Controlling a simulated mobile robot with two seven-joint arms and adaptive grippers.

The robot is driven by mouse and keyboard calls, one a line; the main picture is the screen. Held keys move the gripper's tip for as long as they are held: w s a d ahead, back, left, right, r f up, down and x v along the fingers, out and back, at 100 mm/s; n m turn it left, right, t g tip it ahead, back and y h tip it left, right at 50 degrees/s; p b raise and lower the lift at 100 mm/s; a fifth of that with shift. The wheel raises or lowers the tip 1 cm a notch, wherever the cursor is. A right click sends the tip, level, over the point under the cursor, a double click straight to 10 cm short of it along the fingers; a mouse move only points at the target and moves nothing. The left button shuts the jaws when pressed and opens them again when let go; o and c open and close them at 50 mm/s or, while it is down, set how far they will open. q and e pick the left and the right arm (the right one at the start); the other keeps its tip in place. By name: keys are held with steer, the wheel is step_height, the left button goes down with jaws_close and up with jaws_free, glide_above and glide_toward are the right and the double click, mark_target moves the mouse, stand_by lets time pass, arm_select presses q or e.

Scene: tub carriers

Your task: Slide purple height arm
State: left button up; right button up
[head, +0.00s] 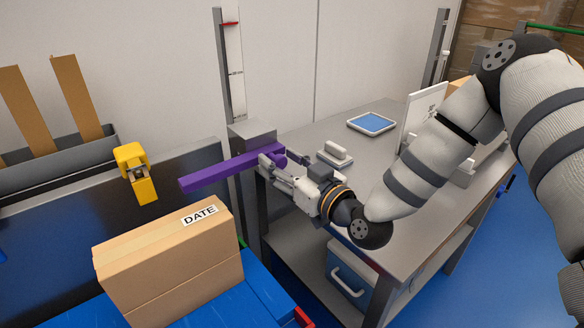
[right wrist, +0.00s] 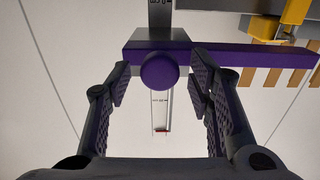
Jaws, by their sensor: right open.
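The purple height arm (head: 228,168) is a long bar that reaches left from an upright measuring post (head: 233,75) with a scale strip. In the right wrist view the purple bar (right wrist: 225,54) crosses the upper part, with a round purple knob (right wrist: 160,71) facing the camera. My right gripper (head: 273,163) is at the bar's right end. In the wrist view its open fingers (right wrist: 162,80) stand on either side of the knob, with gaps on both sides. My left gripper is not in view.
A cardboard box labelled DATE (head: 170,262) stands below the bar on a blue surface (head: 245,303). A yellow device (head: 135,172) is left of the bar.

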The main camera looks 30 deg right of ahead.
steer(key=s+d, duration=0.1)
steer(key=s, duration=0.9)
steer(key=shift+s+d, duration=0.25)
steer(key=shift+s, duration=0.15)
steer(key=s+a+f+g+p, duration=0.1)
steer(key=s+a+f+g, duration=0.2)
steer(key=s+f+g, duration=0.55)
steer(key=s+a+f+g+p, duration=0.1)
steer(key=s+a+f+g, duration=0.35)
steer(key=f, duration=0.75)
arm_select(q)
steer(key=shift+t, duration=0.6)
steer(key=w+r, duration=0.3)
arm_select(e)
steer(key=s+d+f+m+g+h, duration=0.1)
steer(key=s+f+g, duration=0.1)
steer(key=s, duration=0.9)
steer(key=s+d+f+m+g+h, duration=0.1)
steer(key=s+f+g, duration=0.2)
steer(key=s, duration=0.9)
steer(key=shift+s+g+h, duration=0.25)
steer(key=shift+g+h, duration=0.05)
steer(key=shift+g, duration=0.9)
steer(key=shift+w, duration=0.1)
